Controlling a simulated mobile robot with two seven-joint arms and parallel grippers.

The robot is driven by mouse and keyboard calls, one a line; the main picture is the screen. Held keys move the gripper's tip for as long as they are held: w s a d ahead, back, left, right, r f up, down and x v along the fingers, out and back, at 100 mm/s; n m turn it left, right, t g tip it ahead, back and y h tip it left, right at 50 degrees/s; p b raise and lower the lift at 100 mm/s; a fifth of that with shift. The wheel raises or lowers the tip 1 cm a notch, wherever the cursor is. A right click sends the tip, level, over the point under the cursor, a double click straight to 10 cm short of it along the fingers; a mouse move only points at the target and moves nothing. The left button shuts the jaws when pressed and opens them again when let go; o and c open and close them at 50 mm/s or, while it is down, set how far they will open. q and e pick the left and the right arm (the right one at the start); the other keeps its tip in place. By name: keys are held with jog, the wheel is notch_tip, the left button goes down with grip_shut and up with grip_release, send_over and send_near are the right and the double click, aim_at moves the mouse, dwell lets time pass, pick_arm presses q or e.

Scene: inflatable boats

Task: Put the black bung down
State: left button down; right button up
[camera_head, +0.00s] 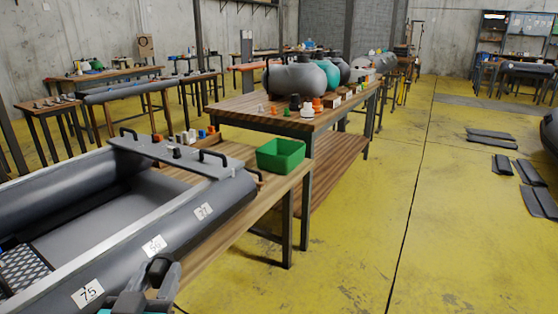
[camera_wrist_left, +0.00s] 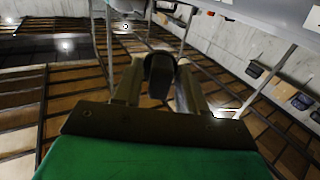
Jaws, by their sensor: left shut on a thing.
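My left gripper (camera_head: 160,283) is at the bottom of the head view, in front of the near boat's side. It is shut on a black bung (camera_head: 158,267). The left wrist view shows the same bung (camera_wrist_left: 160,70) between the two fingers, with nothing touching it from below that I can see. The fingers hide part of it. My right gripper is in neither view.
The grey inflatable boat (camera_head: 130,248) with number labels fills the lower left. A grey board (camera_head: 168,155) with black handles lies across it. A green bin (camera_head: 281,168) stands on the wooden bench. Behind, a table (camera_head: 262,123) holds tanks and small coloured fittings.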

pick_arm(q)
jog(key=shift+r, duration=0.1)
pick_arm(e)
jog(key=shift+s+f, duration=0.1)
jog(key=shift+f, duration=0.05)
pick_arm(q)
jog(key=r+p, duration=0.3)
jog(key=p, duration=0.1)
jog(key=r+p, duration=0.8)
jog(key=p, duration=0.1)
jog(key=shift+s+r, duration=0.25)
jog(key=shift+s, duration=0.05)
jog(key=shift+r+p, duration=0.1)
jog(key=shift+p, duration=0.35)
jog(key=shift+s+p, duration=0.1)
jog(key=shift+p, duration=0.2)
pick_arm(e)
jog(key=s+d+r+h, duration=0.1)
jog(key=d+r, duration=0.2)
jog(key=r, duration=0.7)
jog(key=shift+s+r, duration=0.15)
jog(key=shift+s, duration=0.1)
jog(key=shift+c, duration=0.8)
